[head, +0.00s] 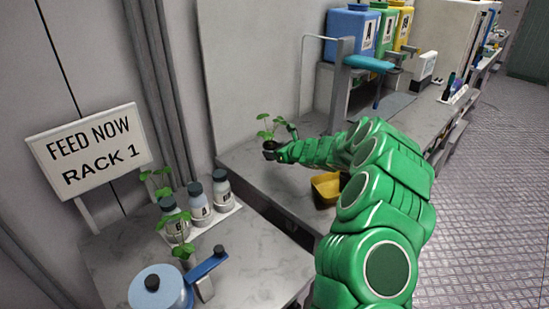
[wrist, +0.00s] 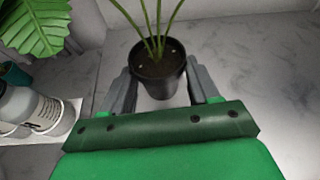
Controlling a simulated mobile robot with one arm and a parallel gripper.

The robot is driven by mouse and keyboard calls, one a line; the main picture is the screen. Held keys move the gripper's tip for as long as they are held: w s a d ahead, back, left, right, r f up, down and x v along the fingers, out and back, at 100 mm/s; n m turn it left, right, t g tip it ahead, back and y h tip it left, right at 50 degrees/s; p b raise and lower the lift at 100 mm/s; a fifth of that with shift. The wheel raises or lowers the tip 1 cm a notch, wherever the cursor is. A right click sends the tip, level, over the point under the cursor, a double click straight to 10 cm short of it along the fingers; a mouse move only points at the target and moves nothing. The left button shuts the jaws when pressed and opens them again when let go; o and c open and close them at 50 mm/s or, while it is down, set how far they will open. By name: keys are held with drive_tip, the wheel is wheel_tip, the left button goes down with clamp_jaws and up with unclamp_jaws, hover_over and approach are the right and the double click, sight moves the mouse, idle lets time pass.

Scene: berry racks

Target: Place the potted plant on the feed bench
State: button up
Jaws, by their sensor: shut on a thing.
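The potted plant, a black pot with green leaves, shows in the head view (head: 268,130) and the wrist view (wrist: 160,72). My gripper (head: 270,152) is shut on the pot, with one grey finger on each side in the wrist view (wrist: 158,75). The plant is upright, over the back left part of a grey marble-like bench (head: 238,167), close to the wall. I cannot tell whether the pot touches the bench top. No label naming a feed bench shows on this surface; a sign reading "FEED NOW RACK 1" (head: 88,148) stands on the nearer worktop.
The nearer worktop (head: 255,262) holds labelled bottles (head: 199,205), other seedlings (head: 174,222) and a blue-lidded container (head: 160,288). A yellow bin (head: 326,187) sits by my arm. Blue, green and yellow dispensers (head: 352,30) stand farther back. A dark gap separates the two worktops.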

drive_tip(key=shift+w+f, duration=0.1)
drive_tip(key=shift+w+f, duration=0.1)
drive_tip(key=shift+f, duration=1.55)
drive_tip(key=shift+f, duration=0.1)
drive_tip(key=o, duration=1.1)
